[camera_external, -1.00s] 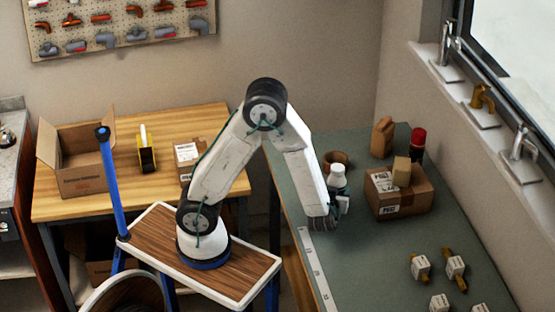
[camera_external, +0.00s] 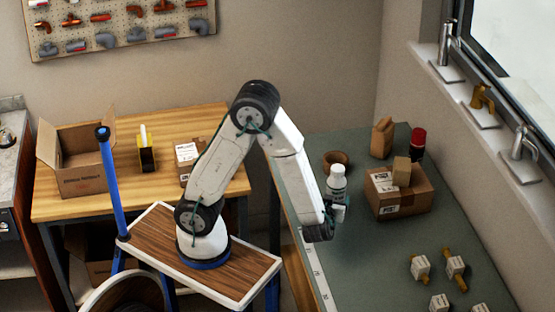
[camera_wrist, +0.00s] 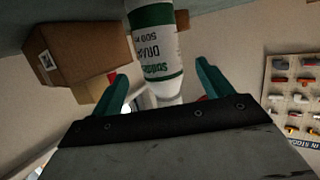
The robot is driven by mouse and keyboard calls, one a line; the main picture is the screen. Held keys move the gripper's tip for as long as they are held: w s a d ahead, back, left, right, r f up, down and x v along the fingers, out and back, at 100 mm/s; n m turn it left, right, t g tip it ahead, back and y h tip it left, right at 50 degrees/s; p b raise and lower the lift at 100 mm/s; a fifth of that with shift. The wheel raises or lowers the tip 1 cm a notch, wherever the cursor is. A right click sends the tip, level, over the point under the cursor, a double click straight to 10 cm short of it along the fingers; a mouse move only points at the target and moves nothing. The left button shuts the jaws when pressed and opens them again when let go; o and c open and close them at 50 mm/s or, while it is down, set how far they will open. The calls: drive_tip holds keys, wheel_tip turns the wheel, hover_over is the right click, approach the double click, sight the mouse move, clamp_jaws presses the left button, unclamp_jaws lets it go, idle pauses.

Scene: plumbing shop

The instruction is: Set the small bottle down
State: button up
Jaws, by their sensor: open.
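The small bottle (camera_external: 337,183) is white with a green-banded label and a white cap. In the external view it looks upright at the left part of the green-grey bench, its lower part hidden by my gripper (camera_external: 339,211). In the wrist view, which is upside down, the bottle (camera_wrist: 155,45) reaches from the bench surface at the top down between the two teal fingers of my gripper (camera_wrist: 163,82). The fingers are spread, with a gap on each side of the bottle. Its base contact with the bench is out of frame.
A cardboard box (camera_external: 398,197) with a smaller box (camera_external: 401,171) on top stands right of the bottle. A brown bowl (camera_external: 336,159), a brown package (camera_external: 382,138) and a red-topped can (camera_external: 417,145) are behind. Several labelled brass fittings (camera_external: 455,267) lie at the front right.

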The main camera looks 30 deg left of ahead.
drive_tip(key=v, duration=0.6)
